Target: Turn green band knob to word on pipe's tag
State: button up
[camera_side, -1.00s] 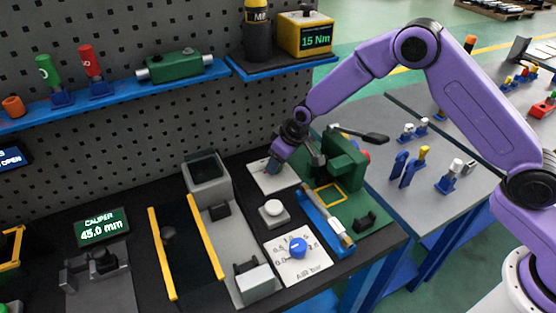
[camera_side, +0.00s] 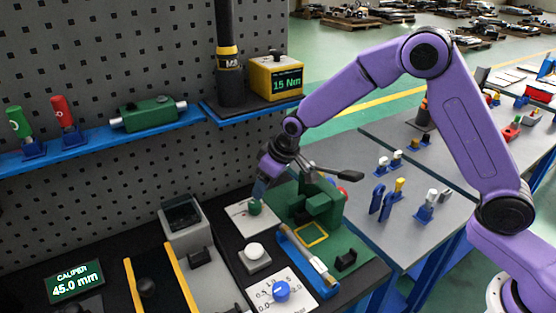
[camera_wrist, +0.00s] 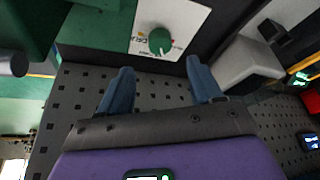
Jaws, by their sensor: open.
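A green knob (camera_wrist: 158,41) sits on a white plate (camera_wrist: 185,17) with small coloured lettering around it. A pale mark on the knob points toward the bottom of the wrist view; the words are too small to read surely. In the side view the knob (camera_side: 255,208) is on its plate (camera_side: 238,213) at the back of the bench. My gripper (camera_side: 260,190) is just above and behind it. In the wrist view my gripper (camera_wrist: 160,68) is open and empty, with the knob between and beyond the fingertips. A dark upright pipe (camera_side: 225,25) bears a yellow-edged tag (camera_side: 229,64), its word only partly legible.
A green press (camera_side: 318,205) stands close right of the knob. A white button (camera_side: 254,250) and a blue knob (camera_side: 281,291) are in front. A grey open-topped box (camera_side: 183,222) is to the left. The pegboard is behind.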

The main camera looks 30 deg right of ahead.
jog(key=v, duration=0.8)
jog(key=shift+s+r, duration=0.15)
jog(key=shift+r, duration=0.1)
jog(key=m+h, duration=0.3)
jog(key=m, duration=0.5)
send_near(255, 203)
jog(key=shift+t, duration=0.4)
jog(key=x, duration=0.8)
jog(key=shift+s+f, duration=0.15)
jog(key=shift+f, duration=0.3)
jog(key=c, duration=1.1)
